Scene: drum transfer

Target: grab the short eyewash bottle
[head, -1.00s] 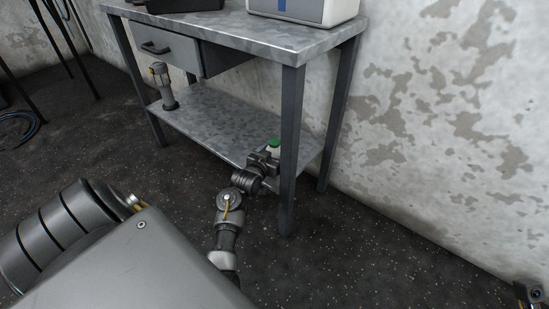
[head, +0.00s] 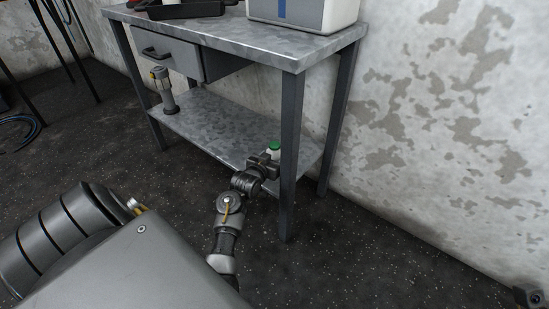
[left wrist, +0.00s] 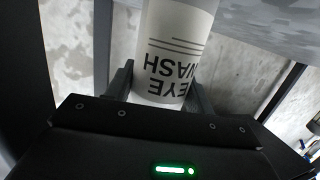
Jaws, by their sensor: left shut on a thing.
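The eyewash bottle (head: 274,148) is white with a green cap, at the right end of the metal table's lower shelf (head: 215,125). In the left wrist view the bottle (left wrist: 172,50) fills the space between the fingers, its "EYE WASH" lettering upside down. My left gripper (head: 268,158) is shut on the bottle's body, with a finger on either side. Whether the bottle's base touches the shelf is hidden. A small part that may be my right arm (head: 530,298) shows at the lower right corner; its gripper is not visible.
A table leg (head: 289,150) stands close to the right of my left gripper. A grey flashlight-like object (head: 164,92) stands at the shelf's left end. The tabletop (head: 225,35) above carries a white box (head: 318,12) and a dark tray (head: 175,8). Floor in front is clear.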

